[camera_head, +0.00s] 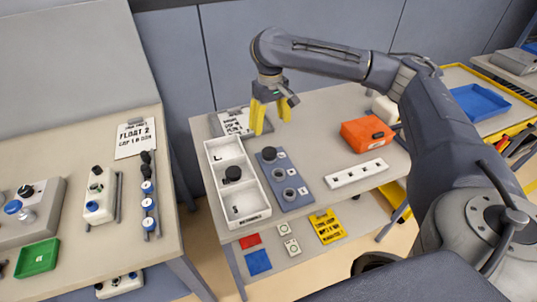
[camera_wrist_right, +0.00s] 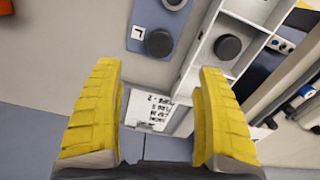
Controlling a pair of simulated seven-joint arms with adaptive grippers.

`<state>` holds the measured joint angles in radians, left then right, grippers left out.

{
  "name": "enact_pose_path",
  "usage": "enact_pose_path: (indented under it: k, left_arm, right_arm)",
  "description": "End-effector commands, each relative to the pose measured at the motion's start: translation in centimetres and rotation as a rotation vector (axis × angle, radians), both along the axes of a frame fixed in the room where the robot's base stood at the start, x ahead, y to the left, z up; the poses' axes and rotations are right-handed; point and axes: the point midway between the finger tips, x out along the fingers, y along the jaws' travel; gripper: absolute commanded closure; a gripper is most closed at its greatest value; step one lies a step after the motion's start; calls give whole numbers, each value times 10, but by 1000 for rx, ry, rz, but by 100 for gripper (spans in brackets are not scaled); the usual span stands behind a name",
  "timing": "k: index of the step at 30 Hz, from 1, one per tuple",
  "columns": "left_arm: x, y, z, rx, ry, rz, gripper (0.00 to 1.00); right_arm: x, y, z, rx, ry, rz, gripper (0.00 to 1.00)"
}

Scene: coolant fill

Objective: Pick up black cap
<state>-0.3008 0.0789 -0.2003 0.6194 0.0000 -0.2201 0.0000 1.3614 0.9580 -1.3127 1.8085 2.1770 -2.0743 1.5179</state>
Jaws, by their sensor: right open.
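One black cap (camera_head: 233,173) lies in the white tray (camera_head: 247,217), in what looks like its middle compartment. A second black cap (camera_head: 269,153) sits at the far end of the blue-grey plate (camera_head: 291,202), right of the tray. In the right wrist view, the plate's cap (camera_wrist_right: 159,42) lies beyond the fingers, near their centre line, and the tray's cap (camera_wrist_right: 227,47) is to the right. My right gripper (camera_head: 268,117) is open and empty, its yellow fingers pointing down above the table behind the plate; it touches neither cap. My left gripper is not in view.
A printed card (camera_head: 236,122) lies behind the tray. An orange-red box (camera_head: 367,134) and a white strip (camera_head: 356,174) lie right of the plate. A lower shelf holds red, blue and yellow pieces. A separate bench (camera_head: 70,160) stands left, across a gap.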

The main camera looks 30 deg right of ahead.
Motion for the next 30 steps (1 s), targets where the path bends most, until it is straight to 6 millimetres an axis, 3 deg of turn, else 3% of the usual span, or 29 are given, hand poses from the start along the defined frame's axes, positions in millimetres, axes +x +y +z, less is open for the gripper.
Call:
enact_pose_path:
  k: [15, 30]
  left_arm:
    - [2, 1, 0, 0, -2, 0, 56]
    - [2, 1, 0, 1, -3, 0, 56]
  right_arm:
    - [0, 0, -70, 1, 2, 0, 26]
    - [-1, 1, -98, 2, 2, 0, 26]
